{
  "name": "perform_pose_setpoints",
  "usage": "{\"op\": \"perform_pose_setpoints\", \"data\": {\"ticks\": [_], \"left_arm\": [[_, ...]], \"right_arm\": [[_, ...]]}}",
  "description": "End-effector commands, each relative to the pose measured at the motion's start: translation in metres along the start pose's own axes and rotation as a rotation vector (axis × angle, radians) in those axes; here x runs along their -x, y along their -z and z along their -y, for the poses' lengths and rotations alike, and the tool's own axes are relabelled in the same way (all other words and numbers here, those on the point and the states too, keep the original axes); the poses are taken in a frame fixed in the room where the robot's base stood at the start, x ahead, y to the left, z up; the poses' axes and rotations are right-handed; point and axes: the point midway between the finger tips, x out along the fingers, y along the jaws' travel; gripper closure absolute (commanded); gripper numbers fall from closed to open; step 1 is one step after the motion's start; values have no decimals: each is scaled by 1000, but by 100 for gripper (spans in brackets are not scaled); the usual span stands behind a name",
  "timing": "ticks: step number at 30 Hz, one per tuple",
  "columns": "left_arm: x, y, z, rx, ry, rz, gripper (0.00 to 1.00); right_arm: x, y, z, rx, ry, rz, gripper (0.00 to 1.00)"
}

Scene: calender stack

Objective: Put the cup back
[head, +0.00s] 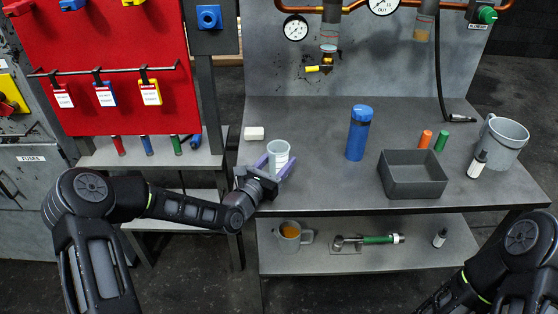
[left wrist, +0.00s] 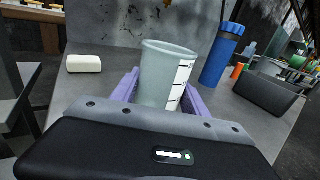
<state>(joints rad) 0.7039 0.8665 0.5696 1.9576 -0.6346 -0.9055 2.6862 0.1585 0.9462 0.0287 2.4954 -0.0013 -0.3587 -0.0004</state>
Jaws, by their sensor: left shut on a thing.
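A pale grey-green measuring cup (head: 278,153) with dark marks on a white strip stands roughly upright at the left front of the grey worktop (head: 320,190). My left gripper (head: 274,167) is shut on it, with purple fingers on both sides. In the left wrist view the cup (left wrist: 166,72) fills the space between the fingers, which hide part of its lower sides. I cannot tell whether its base touches the worktop. My right gripper is out of view; only part of the right arm shows at lower right.
A white block (head: 254,133) lies behind the cup. To the right are a blue bottle (head: 359,135), a dark open bin (head: 412,178), orange and green cylinders and a grey jug (head: 502,140). A mug of orange liquid (head: 289,240) is on the lower shelf.

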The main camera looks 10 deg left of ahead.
Motion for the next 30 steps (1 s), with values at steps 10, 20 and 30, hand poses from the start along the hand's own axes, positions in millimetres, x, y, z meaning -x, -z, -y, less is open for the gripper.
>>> {"op": "perform_pose_setpoints", "data": {"ticks": [10, 20, 30], "left_arm": [[0, 4, 0, 0, 0, -1, 31], [0, 3, 0, 0, 0, -1, 26], [32, 1, -1, 0, -2, -2, 26]], "right_arm": [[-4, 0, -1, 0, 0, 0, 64], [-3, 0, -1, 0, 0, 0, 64], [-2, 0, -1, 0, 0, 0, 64]]}}
